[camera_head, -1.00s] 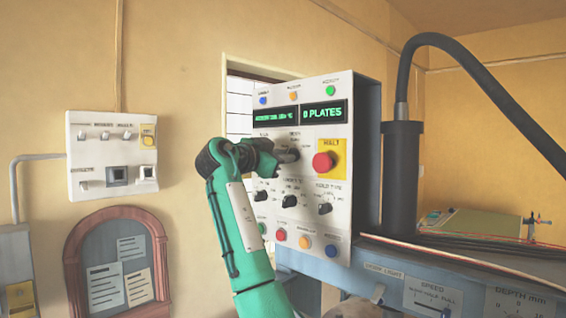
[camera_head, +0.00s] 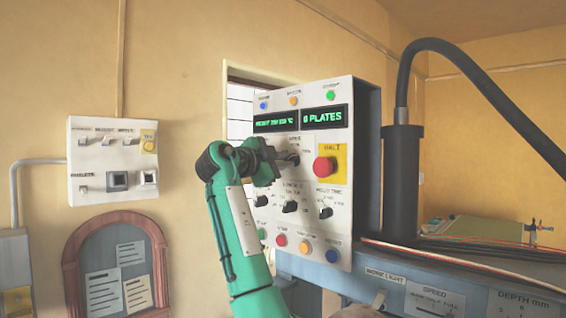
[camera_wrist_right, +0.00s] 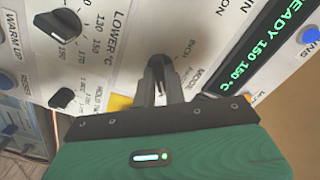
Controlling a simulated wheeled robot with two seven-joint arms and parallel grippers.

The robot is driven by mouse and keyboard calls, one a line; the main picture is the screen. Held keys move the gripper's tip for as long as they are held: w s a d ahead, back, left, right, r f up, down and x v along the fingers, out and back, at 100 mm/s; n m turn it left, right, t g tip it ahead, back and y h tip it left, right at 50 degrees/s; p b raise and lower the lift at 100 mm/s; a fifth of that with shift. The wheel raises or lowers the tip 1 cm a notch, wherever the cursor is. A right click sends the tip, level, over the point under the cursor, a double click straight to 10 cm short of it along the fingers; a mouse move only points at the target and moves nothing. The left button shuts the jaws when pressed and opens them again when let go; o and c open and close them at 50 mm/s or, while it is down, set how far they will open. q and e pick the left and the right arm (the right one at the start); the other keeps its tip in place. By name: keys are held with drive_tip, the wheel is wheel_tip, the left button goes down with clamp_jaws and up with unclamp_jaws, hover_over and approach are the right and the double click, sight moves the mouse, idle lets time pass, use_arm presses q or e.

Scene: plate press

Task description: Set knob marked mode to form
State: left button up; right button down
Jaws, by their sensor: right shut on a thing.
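The mode knob (camera_wrist_right: 160,66) is black and sits on the white control panel (camera_head: 338,268), with the label MODE beside it in the right wrist view. My right gripper (camera_wrist_right: 158,85) is shut on this knob, a finger on either side of it. In the head view my right gripper (camera_head: 283,160) reaches the panel below the green displays and covers part of the knob's scale. The position the knob points at is too small and hidden to read. My left gripper is in neither view.
A red HALT button (camera_head: 325,167) on a yellow plate is right of the gripper. Lower dials, including one labelled LOWER °C (camera_wrist_right: 58,25), and coloured buttons are close by. A grey column (camera_head: 402,185) with a black hose stands at right. A switch box (camera_head: 112,160) hangs at left.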

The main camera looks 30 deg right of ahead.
drive_tip(key=c, duration=1.5)
unclamp_jaws()
drive_tip(key=shift+o, duration=0.2)
drive_tip(key=b+v, duration=0.4)
drive_tip(key=v, duration=1)
drive_tip(key=shift+b, duration=0.3)
drive_tip(key=shift+f, duration=0.1)
